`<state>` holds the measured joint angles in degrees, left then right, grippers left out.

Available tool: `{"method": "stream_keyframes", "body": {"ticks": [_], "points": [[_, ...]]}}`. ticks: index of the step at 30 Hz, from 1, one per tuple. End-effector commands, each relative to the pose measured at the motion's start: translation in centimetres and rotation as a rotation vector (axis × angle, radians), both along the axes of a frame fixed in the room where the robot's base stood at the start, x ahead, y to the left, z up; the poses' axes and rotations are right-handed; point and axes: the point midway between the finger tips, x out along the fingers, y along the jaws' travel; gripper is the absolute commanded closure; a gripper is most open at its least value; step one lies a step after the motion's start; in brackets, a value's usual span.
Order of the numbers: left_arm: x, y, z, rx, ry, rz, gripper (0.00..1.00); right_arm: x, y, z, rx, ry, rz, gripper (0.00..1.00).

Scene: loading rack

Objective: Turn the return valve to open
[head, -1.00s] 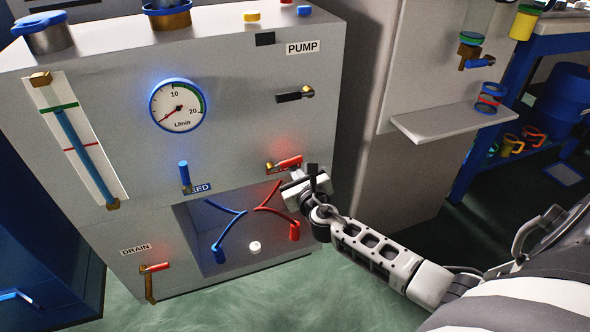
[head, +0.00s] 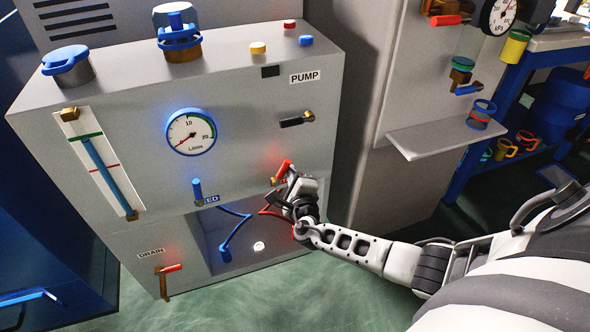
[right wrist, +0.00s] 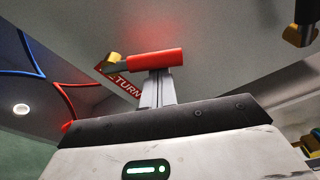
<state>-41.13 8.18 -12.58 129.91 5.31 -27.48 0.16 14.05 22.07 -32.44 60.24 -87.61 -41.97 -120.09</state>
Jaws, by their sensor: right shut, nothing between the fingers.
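The return valve has a red handle (head: 284,169) on the grey machine's front, low on the right. The handle slants steeply upward from its brass body. In the right wrist view the red handle (right wrist: 157,63) lies across the picture beside its brass part (right wrist: 113,63). The red RETURN label (right wrist: 122,86) is partly covered there. My right gripper (head: 287,184) is at the handle; its fingers (right wrist: 157,88) are shut with nothing between them. The fingertips reach the handle's underside in the wrist view and seem to touch it. My left gripper is out of view.
The blue feed valve (head: 197,189) is left of it, and an open recess below holds blue and red hoses. The drain valve (head: 170,269) is at lower left. A flow gauge (head: 191,132) is above. A shelf (head: 447,137) juts out at right.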

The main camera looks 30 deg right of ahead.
Motion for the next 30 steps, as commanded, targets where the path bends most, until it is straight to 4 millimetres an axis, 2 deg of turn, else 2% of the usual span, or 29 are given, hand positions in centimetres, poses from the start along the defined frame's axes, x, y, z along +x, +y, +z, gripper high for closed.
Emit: {"method": "stream_keyframes", "body": {"ticks": [1, 8, 30], "points": [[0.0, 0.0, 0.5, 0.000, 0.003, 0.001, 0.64, 0.1, 0.2, 0.5, -0.039, 0.010, 0.001, 1.00], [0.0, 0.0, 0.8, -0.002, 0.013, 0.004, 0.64, 0.2, 0.9, 0.9, -0.186, 0.045, 0.002, 1.00], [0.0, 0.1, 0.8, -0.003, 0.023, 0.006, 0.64, 0.3, 1.4, 1.0, -0.176, 0.043, 0.001, 1.00]]}}
